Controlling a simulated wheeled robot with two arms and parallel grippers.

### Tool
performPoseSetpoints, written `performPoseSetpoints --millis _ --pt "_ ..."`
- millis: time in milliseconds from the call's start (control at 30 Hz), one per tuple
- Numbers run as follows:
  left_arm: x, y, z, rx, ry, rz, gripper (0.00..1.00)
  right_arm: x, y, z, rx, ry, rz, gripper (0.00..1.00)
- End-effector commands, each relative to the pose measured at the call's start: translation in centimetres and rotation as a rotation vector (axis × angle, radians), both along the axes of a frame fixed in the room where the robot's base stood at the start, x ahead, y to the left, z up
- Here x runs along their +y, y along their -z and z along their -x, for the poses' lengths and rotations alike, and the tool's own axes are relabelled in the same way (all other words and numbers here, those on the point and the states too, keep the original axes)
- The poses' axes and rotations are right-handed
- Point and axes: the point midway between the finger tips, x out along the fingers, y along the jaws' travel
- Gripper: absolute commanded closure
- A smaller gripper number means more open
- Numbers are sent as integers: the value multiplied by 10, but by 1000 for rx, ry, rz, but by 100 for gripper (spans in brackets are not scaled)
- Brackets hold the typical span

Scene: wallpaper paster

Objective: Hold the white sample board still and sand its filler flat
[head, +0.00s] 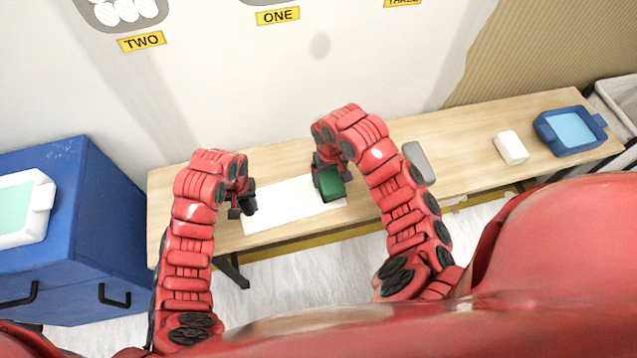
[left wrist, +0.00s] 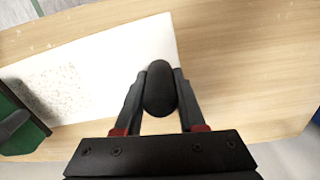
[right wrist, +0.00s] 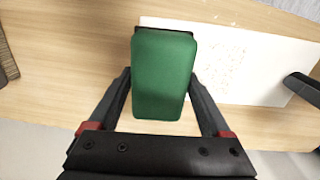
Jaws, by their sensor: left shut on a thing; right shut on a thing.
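The white sample board (head: 285,208) lies flat on the wooden table; it also shows in the left wrist view (left wrist: 110,65) and the right wrist view (right wrist: 262,88). A speckled patch of filler (left wrist: 50,90) is on its face, also in the right wrist view (right wrist: 222,62). My left gripper (head: 246,207) is shut on a black rounded pad (left wrist: 159,88) at the board's left end. My right gripper (head: 326,178) is shut on a green sanding block (right wrist: 163,75), at the board's right end. Whether the block touches the board is unclear.
The table (head: 460,140) also holds a grey flat piece (head: 418,162), a white block (head: 510,147) and a blue tray (head: 570,130) to the right. A blue cabinet (head: 100,220) with a white tray (head: 40,222) stands at left. The wall (head: 230,80) rises behind the table.

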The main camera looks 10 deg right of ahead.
Motion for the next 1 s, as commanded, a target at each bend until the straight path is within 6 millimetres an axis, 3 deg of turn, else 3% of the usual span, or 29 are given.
performPoseSetpoints --millis 333,733,767,1000 --pt "1 0 0 1 -1 -1 100 0 -49 -1 -2 -1 3 85" --pt "0 1 0 1 -1 -1 100 1 -56 0 -1 -1 -1 85" --pt "0 1 0 1 -1 -1 100 1 -56 0 -1 -1 -1 23" --pt "0 1 1 2 0 0 100 1 -56 0 -1 -1 -1 67"
